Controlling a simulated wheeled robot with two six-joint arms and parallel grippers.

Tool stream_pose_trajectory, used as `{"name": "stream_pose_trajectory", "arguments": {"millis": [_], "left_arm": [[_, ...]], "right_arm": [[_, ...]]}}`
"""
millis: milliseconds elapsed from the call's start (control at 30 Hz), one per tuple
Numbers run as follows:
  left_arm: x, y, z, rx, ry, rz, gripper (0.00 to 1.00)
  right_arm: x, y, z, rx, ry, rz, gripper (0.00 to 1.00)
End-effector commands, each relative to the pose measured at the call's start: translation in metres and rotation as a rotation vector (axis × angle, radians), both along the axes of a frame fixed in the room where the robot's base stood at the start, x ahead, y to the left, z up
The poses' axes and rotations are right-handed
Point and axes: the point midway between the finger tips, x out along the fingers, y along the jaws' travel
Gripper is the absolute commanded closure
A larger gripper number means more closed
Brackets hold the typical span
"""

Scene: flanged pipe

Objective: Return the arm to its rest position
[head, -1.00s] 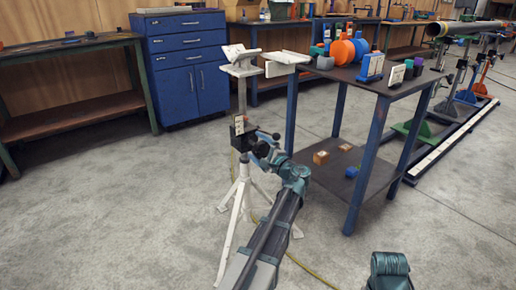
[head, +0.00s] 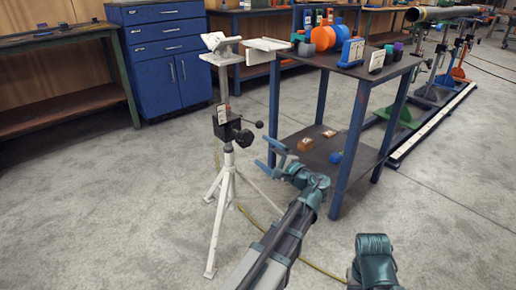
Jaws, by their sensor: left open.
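My left gripper (head: 270,158) is open and empty, with its two blue-green fingers spread. It is in the lower middle of the head view, to the right of a white tripod pipe stand (head: 228,170) and apart from it in the picture. The stand is upright, with a black clamp and knob on its post and a white cradle on top. Part of my right arm (head: 373,262) shows at the bottom right; its gripper is not in view.
A dark workbench with blue legs (head: 350,150) stands close right of my left arm, with orange and blue parts on top and small blocks on its lower shelf. A blue cabinet (head: 168,60) stands behind. A yellow cable (head: 318,268) lies on the floor. Open floor lies left.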

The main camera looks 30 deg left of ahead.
Motion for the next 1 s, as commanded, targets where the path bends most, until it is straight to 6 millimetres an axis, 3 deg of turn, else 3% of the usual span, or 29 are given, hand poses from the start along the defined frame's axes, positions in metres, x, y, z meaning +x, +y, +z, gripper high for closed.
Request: {"name": "stream_pose_trajectory", "arguments": {"millis": [700, 867, 1000], "left_arm": [[-0.009, -0.010, -0.004, -0.060, -0.005, 0.004, 0.00], [-0.041, -0.039, -0.035, -0.347, -0.018, 0.037, 0.00], [-0.083, -0.090, -0.073, -0.685, 0.008, 0.102, 0.00]], "right_arm": [[0.000, 0.000, 0.007, 0.000, 0.000, 0.001, 0.50], [0.000, 0.000, 0.033, -0.001, 0.001, 0.003, 0.50], [0.000, 0.000, 0.058, -0.001, 0.001, 0.007, 0.50]]}}
